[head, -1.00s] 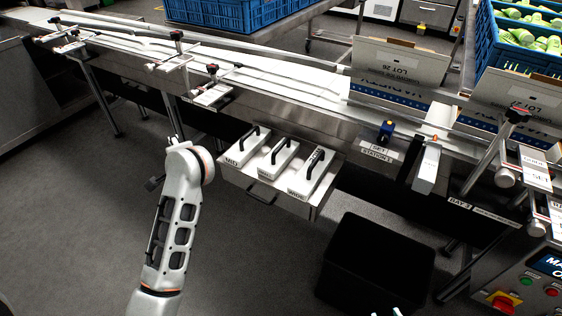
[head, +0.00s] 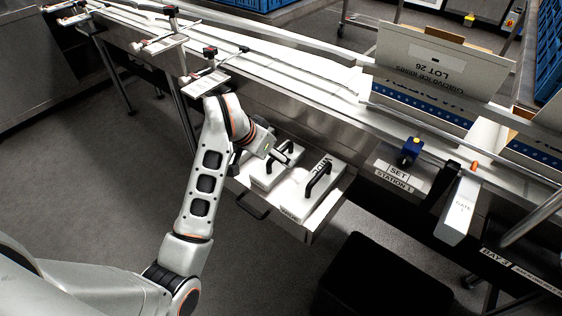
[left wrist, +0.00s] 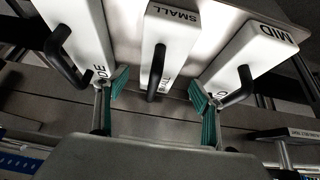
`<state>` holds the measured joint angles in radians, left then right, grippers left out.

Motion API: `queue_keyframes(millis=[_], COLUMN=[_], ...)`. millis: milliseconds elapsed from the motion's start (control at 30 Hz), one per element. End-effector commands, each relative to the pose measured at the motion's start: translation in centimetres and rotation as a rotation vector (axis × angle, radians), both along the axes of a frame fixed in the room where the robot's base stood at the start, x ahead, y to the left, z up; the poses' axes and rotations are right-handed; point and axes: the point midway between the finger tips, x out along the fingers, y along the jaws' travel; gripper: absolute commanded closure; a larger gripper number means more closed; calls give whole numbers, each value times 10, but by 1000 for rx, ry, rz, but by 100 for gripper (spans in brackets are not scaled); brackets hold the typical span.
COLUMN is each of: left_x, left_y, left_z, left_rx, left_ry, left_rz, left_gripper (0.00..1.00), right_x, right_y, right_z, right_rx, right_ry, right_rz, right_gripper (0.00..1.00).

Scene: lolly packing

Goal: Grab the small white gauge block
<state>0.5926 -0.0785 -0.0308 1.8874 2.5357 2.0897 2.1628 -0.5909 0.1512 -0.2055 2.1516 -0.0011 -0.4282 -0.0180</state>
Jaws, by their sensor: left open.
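The small white gauge block (left wrist: 172,28), marked SMALL and fitted with a black handle, is in the middle of the left wrist view. In the head view the small block (head: 264,178) lies in the open drawer, partly covered by my left arm. My left gripper (left wrist: 158,80) is open, its two teal-padded fingers apart on either side of the small block's handle line. I see no grip on the handle. The wide block (left wrist: 75,25) is left of it and the mid block (left wrist: 245,50) right of it. In the head view the mid block is hidden by my arm.
The open drawer (head: 297,232) sits under the steel conveyor (head: 310,110). The wide block (head: 306,198) stands close beside the small one. A black bin (head: 365,275) is on the floor at front right. Blue SET knob (head: 410,150) is right of the drawer.

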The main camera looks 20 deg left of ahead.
Motion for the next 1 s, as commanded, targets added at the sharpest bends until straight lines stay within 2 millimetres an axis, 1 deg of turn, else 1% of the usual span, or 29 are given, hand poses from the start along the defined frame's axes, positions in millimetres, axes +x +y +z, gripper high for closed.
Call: queue_keyframes(millis=[33, 67, 200, 300, 433, 533, 667, 700, 767, 800, 867, 900, 933, 1000], left_x=[1, 2, 8, 14, 20, 21, 21, 21, 21, 21, 21, 21, 21, 22], left_y=[0, 0, -3, -6, -8, -9, -9, -9, -9, -9, -9, -9, -9, -9], left_z=[-8, -11, -33, -44, -49, -49, -47, -47, -47, -47, -48, -48, -48, -46], left_rx=[2, 4, 6, 4, 3, 2, 1, 1, 1, 1, 1, 2, 2, 2], left_ry=[4, 4, 7, 6, 1, -2, -3, -3, -3, -3, -3, -2, -2, -5], left_rz=[1, 0, -1, 0, 0, 0, 0, 0, 0, 0, 0, 0, 0, 1], left_gripper=[32, 32, 32, 32, 32, 32, 32, 35, 50, 60, 76, 86, 88, 88], right_x=[-1, 0, 1, 3, 10, 15, 16, 16, 15, 14, 13, 12, 12, 11], right_y=[2, 3, 4, 4, 4, 4, 4, 4, 4, 4, 3, 3, 4, 3], right_z=[0, 1, -1, 0, 4, 11, 12, 12, 10, 10, 9, 8, 8, 7], right_rx=[4, 7, 11, 12, 8, 7, 8, 7, 8, 8, 8, 8, 8, 8], right_ry=[1, -2, -3, -7, -22, -38, -40, -39, -37, -36, -33, -32, -31, -29], right_rz=[1, 1, 2, 4, 9, 12, 13, 12, 12, 12, 12, 12, 12, 12], right_gripper=[69, 69, 69, 69, 69, 69, 69, 69, 69, 69, 69, 69, 69, 69])
